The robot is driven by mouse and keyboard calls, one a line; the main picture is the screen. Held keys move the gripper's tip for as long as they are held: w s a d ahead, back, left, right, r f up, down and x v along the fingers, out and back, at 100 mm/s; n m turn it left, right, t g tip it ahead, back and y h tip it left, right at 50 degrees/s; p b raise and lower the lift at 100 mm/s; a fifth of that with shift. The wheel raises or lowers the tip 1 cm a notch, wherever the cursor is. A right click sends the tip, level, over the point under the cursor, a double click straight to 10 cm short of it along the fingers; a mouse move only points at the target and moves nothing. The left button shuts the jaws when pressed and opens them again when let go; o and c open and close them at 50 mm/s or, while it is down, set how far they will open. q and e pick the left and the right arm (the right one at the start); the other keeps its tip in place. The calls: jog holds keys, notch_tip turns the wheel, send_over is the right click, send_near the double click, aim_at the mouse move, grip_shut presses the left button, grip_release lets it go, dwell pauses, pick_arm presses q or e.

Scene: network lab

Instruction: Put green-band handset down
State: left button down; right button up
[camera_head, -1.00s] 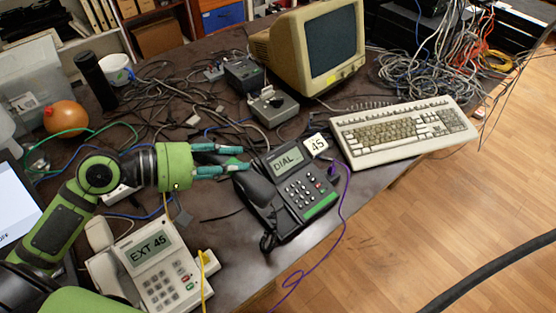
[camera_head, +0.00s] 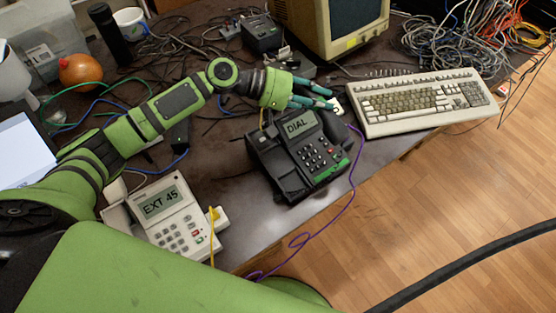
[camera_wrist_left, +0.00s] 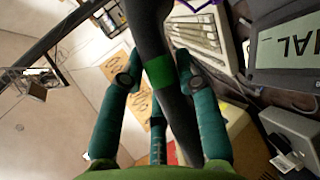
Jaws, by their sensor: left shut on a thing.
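The green-band handset is a dark bar with a green band (camera_wrist_left: 157,71), seen in the left wrist view between the teal fingers of my left gripper (camera_wrist_left: 155,66). My left gripper is shut on it. In the head view my left gripper (camera_head: 326,98) is above the far edge of the dark desk phone, and I cannot make out the handset there. The dark phone (camera_head: 317,157) has a DIAL screen and a green strip at its front. Its cradle (camera_head: 271,165) on the left side looks empty. My right gripper is not in view.
A white phone marked EXT 45 (camera_head: 171,209) stands left of the dark phone. A beige keyboard (camera_head: 420,103) lies to the right, a monitor (camera_head: 335,22) behind. A purple cord (camera_head: 350,185) runs along the table's front edge. Cables clutter the back.

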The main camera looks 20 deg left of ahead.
pick_arm(q)
jog(key=shift+w+d, duration=0.1)
jog(key=shift+w, duration=0.15)
jog(key=s+a+f+p, duration=0.1)
jog(key=s+a+f, duration=0.1)
jog(key=s, duration=0.1)
jog(key=s+a+f+p, duration=0.1)
jog(key=s+a+f, duration=0.1)
jog(key=s, duration=0.1)
jog(key=s+a+f+p, duration=0.1)
jog(key=s+a+f, duration=0.1)
jog(key=s, duration=0.1)
jog(key=shift+s+f, duration=0.55)
jog(key=shift+f, duration=1.8)
jog(key=c, duration=0.9)
grip_release()
jog(key=shift+a+f, duration=0.1)
jog(key=shift+f, duration=0.05)
